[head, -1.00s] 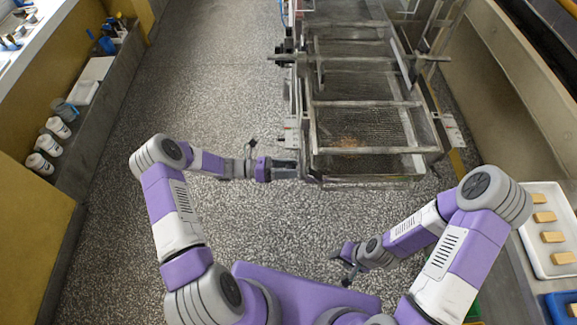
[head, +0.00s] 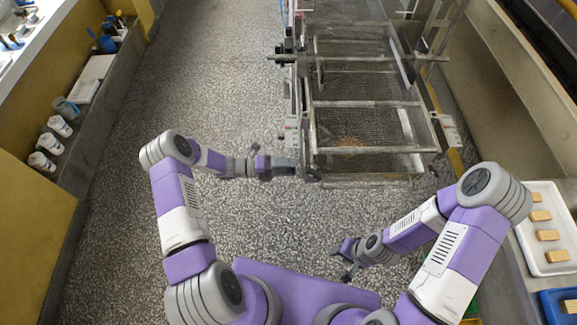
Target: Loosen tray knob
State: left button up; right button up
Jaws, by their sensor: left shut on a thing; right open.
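The wire-mesh tray (head: 372,135) sits in a metal frame on the machine at the upper middle. My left gripper (head: 293,167) is at the tray frame's near left corner, reaching in from the left. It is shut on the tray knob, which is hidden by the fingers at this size. My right gripper (head: 345,262) is open and empty, low over the floor in front of my base, well apart from the machine.
A white tray (head: 533,258) with several tan blocks and a blue bin (head: 552,301) are at the right. White tubs (head: 50,143) stand on the left ledge. Speckled floor (head: 200,80) lies clear left of the machine.

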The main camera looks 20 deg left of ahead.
pick_arm(q)
jog(key=shift+w+r+n, duration=0.1)
jog(key=shift+r+n, duration=0.05)
jog(key=shift+n, duration=0.45)
jog(key=shift+a, duration=0.1)
jog(key=o, duration=1)
jog(key=shift+o, duration=0.2)
jog(key=v, duration=0.7)
jog(key=shift+a, duration=0.25)
